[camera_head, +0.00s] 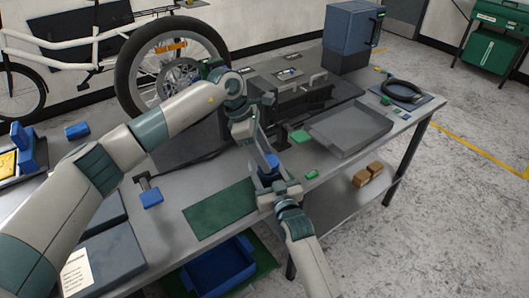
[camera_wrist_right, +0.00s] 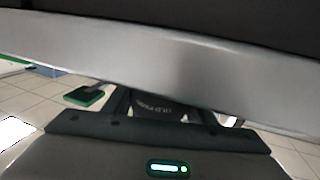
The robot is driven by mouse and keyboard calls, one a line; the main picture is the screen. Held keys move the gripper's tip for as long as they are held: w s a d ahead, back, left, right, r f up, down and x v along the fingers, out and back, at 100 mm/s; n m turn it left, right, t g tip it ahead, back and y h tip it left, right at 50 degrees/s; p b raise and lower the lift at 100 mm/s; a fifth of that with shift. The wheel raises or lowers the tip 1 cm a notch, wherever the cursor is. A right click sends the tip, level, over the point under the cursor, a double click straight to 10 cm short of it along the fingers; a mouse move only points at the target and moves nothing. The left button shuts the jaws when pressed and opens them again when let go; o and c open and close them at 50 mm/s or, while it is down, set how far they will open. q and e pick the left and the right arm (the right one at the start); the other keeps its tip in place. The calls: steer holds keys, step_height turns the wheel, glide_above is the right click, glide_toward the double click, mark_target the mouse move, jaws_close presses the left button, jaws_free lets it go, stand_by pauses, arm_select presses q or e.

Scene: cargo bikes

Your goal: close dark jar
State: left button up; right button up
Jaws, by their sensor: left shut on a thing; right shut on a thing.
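My left gripper (camera_head: 264,150) reaches down over the front part of the workbench. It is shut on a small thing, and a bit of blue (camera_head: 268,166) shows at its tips. My right gripper (camera_head: 280,188) comes up from below and meets it there, just above the bench's front edge. In the right wrist view, a dark jar (camera_wrist_right: 157,104) with pale lettering shows between the fingers of my right gripper, which is shut on it. A broad grey band hides the jar's upper part in that view. In the head view the grippers hide most of the jar, and I cannot make out its lid.
The workbench (camera_head: 222,166) holds a green mat (camera_head: 219,208), a grey tray (camera_head: 350,132), a blue-handled tool (camera_head: 151,198) and a coiled cable (camera_head: 404,91). A blue cabinet (camera_head: 352,38) stands behind. A blue bin (camera_head: 219,268) and brown blocks (camera_head: 367,175) sit lower down.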

arm_select(q)
steer(key=shift+f, duration=0.55)
stand_by(0.8)
steer(key=m, duration=0.1)
steer(key=m+g, duration=0.1)
steer(key=m, duration=0.1)
steer(key=shift+w+d+m+y, duration=0.1)
steer(key=shift+w+m+y, duration=0.2)
steer(key=shift+m, duration=0.1)
steer(key=m, duration=0.1)
steer(key=m+g, duration=0.1)
steer(key=m, duration=0.1)
steer(key=shift+d+m+g+y, duration=0.1)
steer(key=shift+m+g+y, duration=0.2)
steer(key=m, duration=0.2)
steer(key=m+g+y, duration=0.1)
steer(key=m, duration=0.1)
steer(key=shift+w+d+m, duration=0.15)
steer(key=shift+w+m, duration=0.05)
steer(key=shift+m, duration=0.1)
steer(key=m+y, duration=0.1)
steer(key=m, duration=0.1)
steer(key=m+y, duration=0.1)
steer(key=m, duration=0.2)
steer(key=shift+d+g, duration=0.15)
steer(key=shift+g, duration=0.15)
steer(key=o, duration=1)
